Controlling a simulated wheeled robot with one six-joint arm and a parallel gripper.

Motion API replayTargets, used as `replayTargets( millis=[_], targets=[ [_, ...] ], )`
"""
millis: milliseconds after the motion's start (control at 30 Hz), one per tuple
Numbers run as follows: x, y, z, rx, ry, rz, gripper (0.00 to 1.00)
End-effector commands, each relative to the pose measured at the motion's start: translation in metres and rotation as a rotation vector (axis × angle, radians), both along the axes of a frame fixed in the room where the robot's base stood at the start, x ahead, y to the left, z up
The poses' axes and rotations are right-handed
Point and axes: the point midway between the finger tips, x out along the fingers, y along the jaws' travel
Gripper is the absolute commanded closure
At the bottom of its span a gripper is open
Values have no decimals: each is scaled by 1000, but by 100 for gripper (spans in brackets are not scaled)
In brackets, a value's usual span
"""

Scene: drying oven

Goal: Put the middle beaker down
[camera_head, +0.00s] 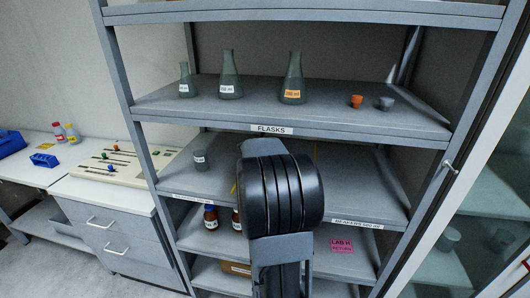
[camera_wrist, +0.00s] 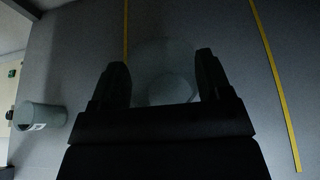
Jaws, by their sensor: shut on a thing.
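In the wrist view my gripper (camera_wrist: 161,64) is shut on a clear glass beaker (camera_wrist: 168,88), which shows faintly between the two dark fingers. Behind it is the grey shelf board (camera_wrist: 225,60) with yellow lines, one on each side of the beaker. I cannot tell whether the beaker touches the board. In the head view my arm hides the gripper and the held beaker, in front of the beaker shelf (camera_head: 355,185).
A small labelled beaker (camera_head: 200,160) stands at the shelf's left end; it also shows in the wrist view (camera_wrist: 40,117). The flask shelf (camera_head: 190,108) is above, with several flasks. Brown bottles (camera_head: 210,217) stand below. The beaker shelf's right part looks clear.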

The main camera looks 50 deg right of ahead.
Motion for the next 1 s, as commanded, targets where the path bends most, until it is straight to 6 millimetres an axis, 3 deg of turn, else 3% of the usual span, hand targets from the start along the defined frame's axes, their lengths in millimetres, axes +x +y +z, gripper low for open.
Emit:
replayTargets(
  millis=[67, 300, 833, 867, 1000],
  targets=[
    [4, -7, 1, 0, 0, -1, 54],
    [4, -7, -33, 0, 2, -1, 54],
    [4, -7, -40, -1, -1, 0, 54],
    [4, -7, -40, 0, 0, 0, 28],
    [4, -6, -39, 0, 0, 0, 14]
  ],
)
